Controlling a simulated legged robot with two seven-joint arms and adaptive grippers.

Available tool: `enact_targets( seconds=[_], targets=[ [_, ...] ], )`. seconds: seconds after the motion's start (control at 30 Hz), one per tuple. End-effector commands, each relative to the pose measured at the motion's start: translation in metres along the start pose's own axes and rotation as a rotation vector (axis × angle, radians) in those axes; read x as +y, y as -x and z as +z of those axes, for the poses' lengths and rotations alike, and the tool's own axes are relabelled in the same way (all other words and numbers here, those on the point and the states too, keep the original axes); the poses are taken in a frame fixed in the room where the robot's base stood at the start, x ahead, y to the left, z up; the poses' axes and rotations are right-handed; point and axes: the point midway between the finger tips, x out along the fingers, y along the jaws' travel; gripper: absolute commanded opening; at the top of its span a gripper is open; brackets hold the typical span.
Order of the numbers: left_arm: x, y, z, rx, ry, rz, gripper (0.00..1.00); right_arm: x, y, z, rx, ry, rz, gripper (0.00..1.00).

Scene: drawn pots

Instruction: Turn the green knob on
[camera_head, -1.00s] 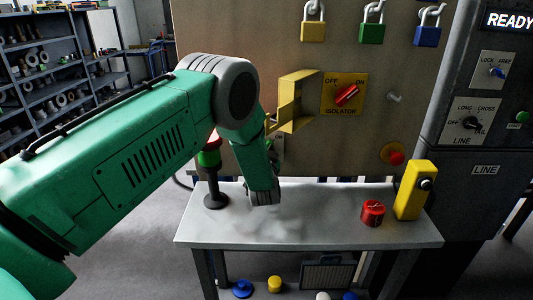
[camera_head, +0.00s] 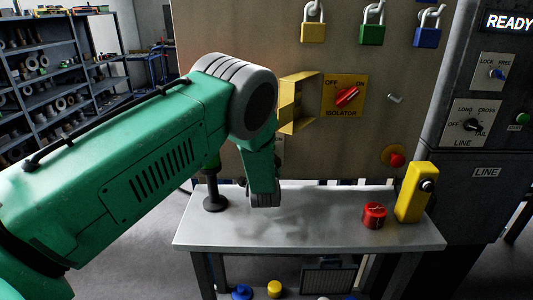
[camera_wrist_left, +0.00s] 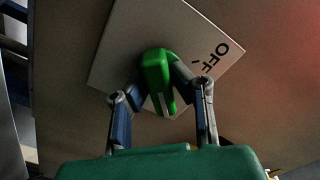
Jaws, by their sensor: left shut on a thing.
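In the left wrist view the green knob (camera_wrist_left: 158,78) sits on a pale square plate (camera_wrist_left: 118,62) with the word OFF printed on it. The fingers of my left gripper (camera_wrist_left: 160,95) are on either side of the knob and shut on it. The rest of the plate's lettering is hidden. My right gripper is not in view.
A yellow isolator plate with a red switch (camera_head: 346,97) and a yellow bracket (camera_head: 297,103) are right of my arm. A stack light (camera_head: 213,190) stands close by on the bench (camera_head: 330,235). A red cylinder (camera_head: 374,215) and yellow box (camera_head: 413,192) stand at the bench's right.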

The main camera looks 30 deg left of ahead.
Motion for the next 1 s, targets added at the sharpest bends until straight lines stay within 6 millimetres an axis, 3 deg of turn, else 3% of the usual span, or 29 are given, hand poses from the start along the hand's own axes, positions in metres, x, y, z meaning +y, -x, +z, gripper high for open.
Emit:
enact_targets(
  seconds=[0.1,0.13,0.17,0.57,0.67,1.0],
  targets=[
    [0.004,0.002,0.001,-0.001,-0.002,0.007,0.00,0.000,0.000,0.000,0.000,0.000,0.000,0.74],
    [0.004,0.002,0.001,-0.001,-0.002,0.008,0.27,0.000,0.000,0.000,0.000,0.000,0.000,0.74],
    [0.004,0.002,0.000,-0.001,-0.002,0.008,0.37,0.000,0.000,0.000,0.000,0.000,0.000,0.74],
    [0.002,0.006,0.001,-0.001,0.000,0.004,0.38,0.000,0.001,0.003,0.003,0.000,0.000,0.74],
    [0.003,0.019,0.001,-0.001,-0.002,0.007,0.38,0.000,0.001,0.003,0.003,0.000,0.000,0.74],
    [0.004,0.089,0.000,-0.001,-0.003,0.008,0.38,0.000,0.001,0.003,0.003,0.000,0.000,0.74]
  ],
)
